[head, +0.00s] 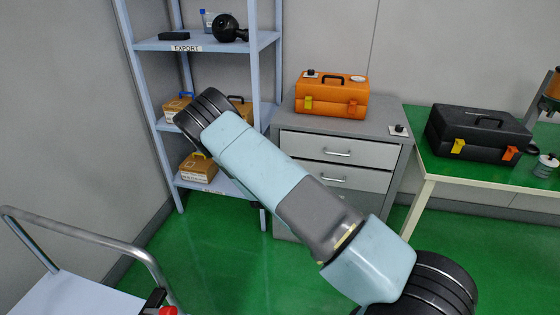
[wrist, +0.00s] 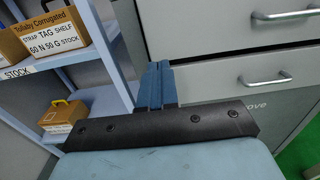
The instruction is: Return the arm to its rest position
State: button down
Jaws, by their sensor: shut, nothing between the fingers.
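My gripper (wrist: 157,84) shows in the wrist view with its two blue fingers together and nothing between them. It points toward the gap between the shelf rack and the drawer cabinet. In the head view my arm stretches from the lower right up to the left, in front of the shelf rack and the cabinet. The gripper itself is hidden there behind the arm.
The blue-grey shelf rack (head: 150,115) stands at the left with cardboard boxes (head: 198,168). The drawer cabinet (head: 340,150) carries an orange case (head: 331,95). A black case (head: 478,131) lies on the green bench at the right. A cart rail (head: 75,232) is at lower left.

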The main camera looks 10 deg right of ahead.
jog(key=s+d+r+m+g+h, duration=0.3)
jog(key=d+r+m, duration=0.3)
jog(key=r, duration=0.3)
jog(key=s+d+r+m+g+h, duration=0.35)
jog(key=d+r+m, duration=0.25)
jog(key=r, duration=0.2)
jog(key=s+d+r+m+g, duration=0.7)
jog(key=s+d+r+m, duration=0.1)
jog(key=s+r, duration=0.3)
jog(key=s+d+r+m+g+y, duration=0.1)
jog(key=s+r+m+y, duration=0.25)
jog(key=s, duration=0.45)
jog(key=s+r+m+g+y, duration=0.1)
jog(key=s+r+m+y, duration=0.2)
jog(key=s+r, duration=0.3)
jog(key=s+a+r+m+t+y, duration=0.2)
jog(key=s+a+y, duration=0.1)
jog(key=s, duration=0.6)
jog(key=s+a+r+m+t+y, duration=0.2)
jog(key=s+a+r+m+y, duration=0.1)
jog(key=s, duration=0.6)
jog(key=shift+a+r, duration=0.35)
jog(key=shift+a, duration=0.4)
